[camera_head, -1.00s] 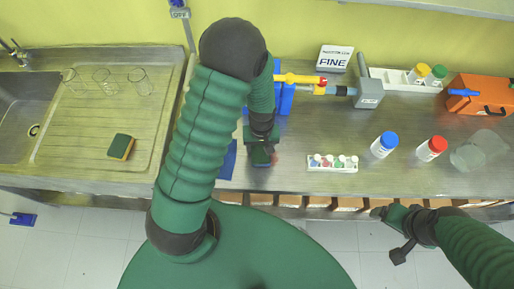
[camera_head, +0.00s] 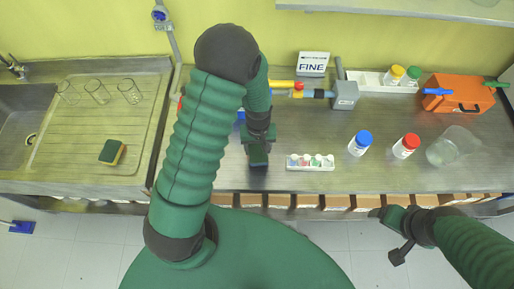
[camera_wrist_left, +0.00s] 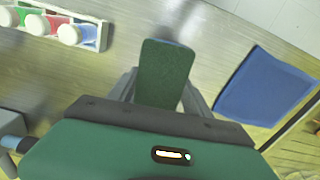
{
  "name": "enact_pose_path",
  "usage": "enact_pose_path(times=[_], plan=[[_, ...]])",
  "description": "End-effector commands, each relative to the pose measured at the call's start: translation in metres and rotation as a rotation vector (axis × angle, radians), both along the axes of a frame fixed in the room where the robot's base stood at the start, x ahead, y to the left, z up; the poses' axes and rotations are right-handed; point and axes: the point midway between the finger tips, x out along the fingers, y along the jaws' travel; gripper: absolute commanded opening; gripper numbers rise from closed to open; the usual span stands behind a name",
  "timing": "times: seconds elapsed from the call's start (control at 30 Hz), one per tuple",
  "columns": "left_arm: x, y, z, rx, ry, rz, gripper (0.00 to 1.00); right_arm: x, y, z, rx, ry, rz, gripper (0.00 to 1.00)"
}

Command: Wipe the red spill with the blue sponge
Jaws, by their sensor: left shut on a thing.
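My left gripper (camera_head: 258,146) is low over the steel bench, left of the small vial rack. It is shut on a sponge (camera_wrist_left: 165,72), whose dark green upper face shows between the fingers in the left wrist view.
The vial rack (camera_head: 310,162) stands close right of the left gripper. Blue-capped (camera_head: 360,143) and red-capped (camera_head: 406,146) bottles and a clear beaker (camera_head: 452,146) stand farther right. A blue flat sheet (camera_wrist_left: 265,85) lies beside the sponge. A green-yellow sponge (camera_head: 112,152) lies on the drainboard.

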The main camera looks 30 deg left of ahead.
Motion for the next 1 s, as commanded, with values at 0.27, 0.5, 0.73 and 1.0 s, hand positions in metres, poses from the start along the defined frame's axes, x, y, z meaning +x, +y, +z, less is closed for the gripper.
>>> enact_pose_path(times=[0.27, 0.5, 0.73, 1.0], plan=[[0.005, 0.004, 0.028, -0.001, 0.000, 0.000, 0.25, 0.000, 0.000, 0.025, 0.000, 0.000, 0.000, 0.83], [0.005, 0.005, 0.033, -0.001, 0.000, -0.001, 0.25, 0.000, 0.000, 0.028, 0.000, 0.000, 0.000, 0.83], [0.006, 0.005, 0.032, -0.001, 0.000, -0.002, 0.25, 0.000, 0.000, 0.027, 0.000, 0.000, 0.000, 0.83], [0.005, 0.005, 0.032, -0.001, 0.000, -0.002, 0.25, 0.000, 0.000, 0.027, 0.000, 0.000, 0.000, 0.83]])
